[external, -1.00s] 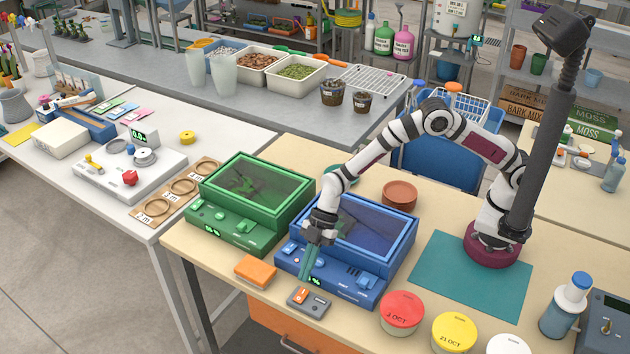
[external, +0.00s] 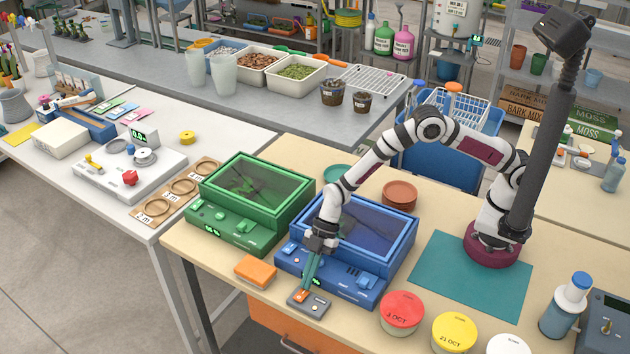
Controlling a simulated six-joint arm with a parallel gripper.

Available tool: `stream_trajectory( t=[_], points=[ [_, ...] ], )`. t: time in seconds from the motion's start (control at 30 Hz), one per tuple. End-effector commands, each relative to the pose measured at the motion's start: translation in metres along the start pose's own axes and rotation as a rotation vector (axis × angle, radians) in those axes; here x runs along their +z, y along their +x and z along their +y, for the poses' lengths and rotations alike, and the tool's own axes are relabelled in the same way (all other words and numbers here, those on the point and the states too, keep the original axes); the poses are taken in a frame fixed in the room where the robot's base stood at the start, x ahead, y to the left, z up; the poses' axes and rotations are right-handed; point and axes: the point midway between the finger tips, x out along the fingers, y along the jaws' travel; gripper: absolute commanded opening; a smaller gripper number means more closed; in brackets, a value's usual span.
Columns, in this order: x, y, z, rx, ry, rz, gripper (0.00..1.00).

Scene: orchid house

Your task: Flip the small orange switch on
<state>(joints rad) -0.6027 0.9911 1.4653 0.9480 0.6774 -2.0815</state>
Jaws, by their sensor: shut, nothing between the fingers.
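The small orange switch (external: 299,296) sits on the left part of a small grey box (external: 317,306) on the tan table, in front of the blue machine. My gripper (external: 306,285) points down with its teal fingers shut and nothing held. The fingertips are right at the orange switch in the picture and hide part of it. I cannot tell whether they touch it, or which way the switch is tipped.
The blue machine (external: 330,277) with its lidded box stands just behind the grey box. An orange block (external: 255,271) lies to the left. A red-lidded tub (external: 402,312) and a yellow-lidded tub (external: 454,331) stand to the right. A green machine (external: 234,229) is further left.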

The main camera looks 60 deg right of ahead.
Motion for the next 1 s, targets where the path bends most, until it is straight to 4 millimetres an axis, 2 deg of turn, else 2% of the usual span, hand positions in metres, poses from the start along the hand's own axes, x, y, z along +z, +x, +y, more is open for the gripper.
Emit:
stream_trajectory(
  t=[0.73,0.87,0.93,1.0],
  points=[
    [-0.01,-0.015,0.0,-0.001,0.001,-0.002,0.0],
    [-0.02,-0.034,0.0,0.001,0.0,-0.001,0.0],
    [-0.029,-0.049,0.001,0.002,-0.001,0.0,0.0],
    [-0.023,-0.066,0.001,0.002,0.004,-0.002,0.0]
  ],
)
